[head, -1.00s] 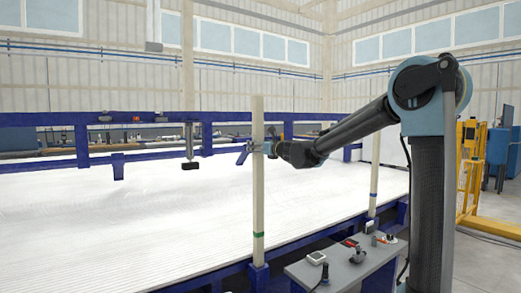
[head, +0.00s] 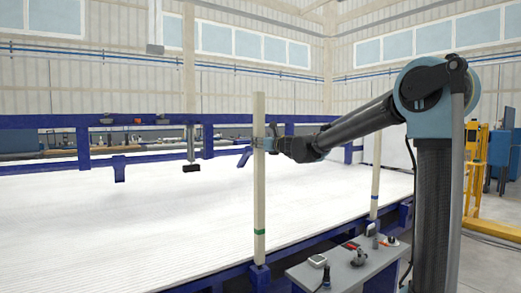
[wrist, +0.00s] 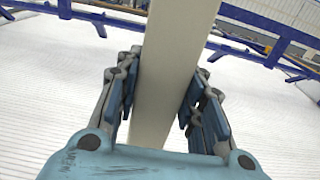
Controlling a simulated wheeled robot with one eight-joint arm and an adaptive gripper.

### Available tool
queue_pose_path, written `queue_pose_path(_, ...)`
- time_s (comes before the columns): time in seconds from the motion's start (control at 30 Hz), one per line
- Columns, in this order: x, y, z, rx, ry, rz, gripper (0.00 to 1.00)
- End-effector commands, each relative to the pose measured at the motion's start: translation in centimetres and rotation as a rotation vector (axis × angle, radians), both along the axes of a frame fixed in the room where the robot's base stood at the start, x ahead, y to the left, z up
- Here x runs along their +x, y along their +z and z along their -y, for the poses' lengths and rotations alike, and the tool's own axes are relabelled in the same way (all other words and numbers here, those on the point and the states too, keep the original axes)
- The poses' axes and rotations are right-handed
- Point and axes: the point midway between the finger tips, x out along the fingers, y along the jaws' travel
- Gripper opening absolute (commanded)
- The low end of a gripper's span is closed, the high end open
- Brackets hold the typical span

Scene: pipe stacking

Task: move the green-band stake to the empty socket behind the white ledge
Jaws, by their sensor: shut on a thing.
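The green-band stake (head: 259,175) is a tall pale upright post with a green band near its lower end. Its foot is at a blue socket (head: 260,277) on the near edge of the white ledge (head: 120,225); I cannot tell whether it sits inside. My gripper (head: 262,145) is shut on the stake's upper half. In the wrist view the stake (wrist: 172,70) stands between the two blue finger pads of my gripper (wrist: 160,97). The empty socket behind the ledge cannot be made out.
A second pale stake with a blue band (head: 375,180) stands upright to the right. A grey table (head: 335,275) with small tools is at the front right. A blue rail frame (head: 60,121) with a hanging tool (head: 191,150) runs behind the ledge. A yellow frame (head: 480,180) stands far right.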

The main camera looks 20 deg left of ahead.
Motion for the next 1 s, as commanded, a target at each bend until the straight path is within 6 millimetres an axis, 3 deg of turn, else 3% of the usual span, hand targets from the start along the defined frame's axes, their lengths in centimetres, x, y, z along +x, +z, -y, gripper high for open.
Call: queue_pose_path(1.0,0.0,6.0,0.0,0.000,0.000,0.000,0.00)
